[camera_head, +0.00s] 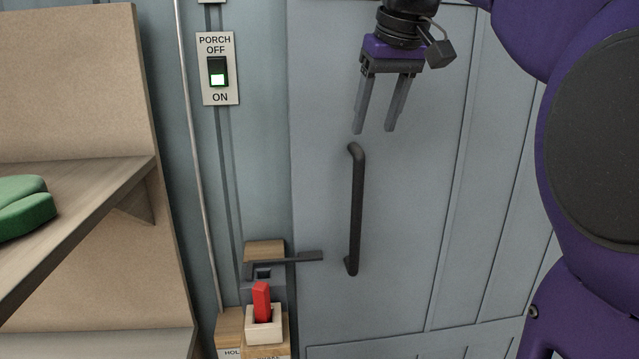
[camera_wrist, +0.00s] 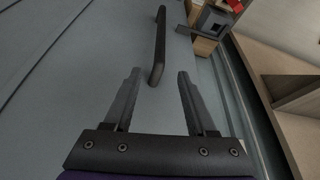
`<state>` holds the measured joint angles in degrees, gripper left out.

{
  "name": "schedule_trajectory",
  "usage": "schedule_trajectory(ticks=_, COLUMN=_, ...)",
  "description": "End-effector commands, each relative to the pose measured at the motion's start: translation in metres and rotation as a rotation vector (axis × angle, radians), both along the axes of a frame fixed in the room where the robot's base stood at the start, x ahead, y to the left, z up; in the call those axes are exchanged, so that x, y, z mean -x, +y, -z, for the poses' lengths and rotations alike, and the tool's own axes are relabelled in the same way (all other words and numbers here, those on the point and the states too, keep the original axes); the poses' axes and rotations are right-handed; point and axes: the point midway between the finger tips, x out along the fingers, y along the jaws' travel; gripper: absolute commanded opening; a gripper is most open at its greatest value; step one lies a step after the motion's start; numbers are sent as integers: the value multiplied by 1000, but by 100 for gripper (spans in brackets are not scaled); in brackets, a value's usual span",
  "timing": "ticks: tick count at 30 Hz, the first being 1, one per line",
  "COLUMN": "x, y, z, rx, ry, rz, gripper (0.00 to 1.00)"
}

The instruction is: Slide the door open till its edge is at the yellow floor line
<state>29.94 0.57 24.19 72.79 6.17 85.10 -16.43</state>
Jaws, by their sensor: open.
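The door (camera_head: 410,230) is a flat blue-grey panel; its left edge runs upright beside the narrow wall strip. A dark upright bar handle (camera_head: 356,205) is fixed on it. My gripper (camera_head: 374,131) is open and empty, pointing down just above the handle's top end, apart from it in the head view. In the wrist view the handle (camera_wrist: 159,40) runs away from my gripper (camera_wrist: 159,73), its near end appearing between the spread fingertips; the depth gap is hard to tell. The yellow floor line is not in view.
A dark latch bar (camera_head: 300,257) reaches across the door's left edge, above a red lever (camera_head: 262,302) in a pale base (camera_head: 264,325). A porch switch (camera_head: 219,70) is on the wall. Wooden shelving (camera_head: 110,190) with a green object (camera_head: 25,208) stands at left.

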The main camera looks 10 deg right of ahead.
Motion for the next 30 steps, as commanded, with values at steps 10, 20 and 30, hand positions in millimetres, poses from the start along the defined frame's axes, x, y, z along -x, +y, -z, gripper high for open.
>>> schedule_trajectory(ticks=10, x=-29, y=6, z=76, rx=-2, ry=3, rz=0, gripper=57)
schedule_trajectory(ticks=20, x=-48, y=9, z=120, rx=-2, ry=1, rz=1, gripper=57)
schedule_trajectory(ticks=30, x=-51, y=10, z=127, rx=-1, ry=0, rz=1, gripper=57)
